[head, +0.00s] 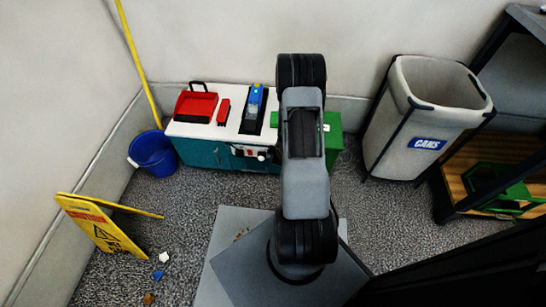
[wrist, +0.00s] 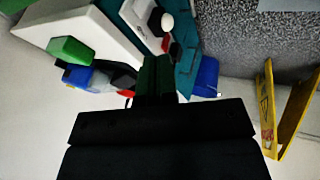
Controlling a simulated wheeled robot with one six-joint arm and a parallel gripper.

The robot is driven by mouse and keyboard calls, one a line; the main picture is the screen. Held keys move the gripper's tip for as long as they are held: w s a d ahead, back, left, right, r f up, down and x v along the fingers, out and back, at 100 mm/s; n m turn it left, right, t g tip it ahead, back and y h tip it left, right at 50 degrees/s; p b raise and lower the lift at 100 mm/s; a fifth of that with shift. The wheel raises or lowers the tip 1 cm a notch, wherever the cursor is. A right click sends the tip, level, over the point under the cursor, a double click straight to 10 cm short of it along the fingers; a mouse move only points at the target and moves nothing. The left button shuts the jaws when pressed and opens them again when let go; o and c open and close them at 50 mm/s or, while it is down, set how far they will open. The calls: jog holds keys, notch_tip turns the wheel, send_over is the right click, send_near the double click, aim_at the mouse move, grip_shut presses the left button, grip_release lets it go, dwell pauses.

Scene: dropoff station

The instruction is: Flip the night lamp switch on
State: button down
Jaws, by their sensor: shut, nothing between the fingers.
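A teal cabinet (head: 200,152) with a white top stands against the back wall. A small pale panel (head: 237,151) with dark and white round parts sits on its front; I cannot tell which part is the night lamp switch. In the wrist view the panel (wrist: 139,10) shows a black part (wrist: 155,18), a white knob (wrist: 167,22) and a red part (wrist: 165,43). My gripper (wrist: 157,60) is shut and empty, its dark fingers pointing toward the cabinet front, below the panel in that view. I cannot tell whether it touches. In the head view my arm hides the gripper.
On the white top lie a red toolbox (head: 196,106), a red item (head: 223,112) and a blue item (head: 255,101). A green box (head: 333,140) stands right. A blue bucket (head: 152,153), yellow sign (head: 97,228) and grey bin (head: 405,131) flank the cabinet.

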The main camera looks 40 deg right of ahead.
jog(key=shift+n+t+y, duration=0.3)
jog(key=shift+n+t, duration=0.1)
jog(key=shift+t, duration=0.1)
jog(key=f, duration=0.1)
jog(key=s+f, duration=0.1)
jog(key=f, duration=0.1)
jog(key=s+f, duration=0.1)
jog(key=shift+s+f+p, duration=0.2)
jog(key=shift+f+p, duration=0.1)
jog(key=shift+p, duration=0.05)
jog(key=w+d+f+b, duration=0.3)
jog(key=w+f+b, duration=0.2)
jog(key=w+f, duration=0.3)
jog(key=shift+w+f, duration=0.3)
jog(key=shift+d, duration=0.1)
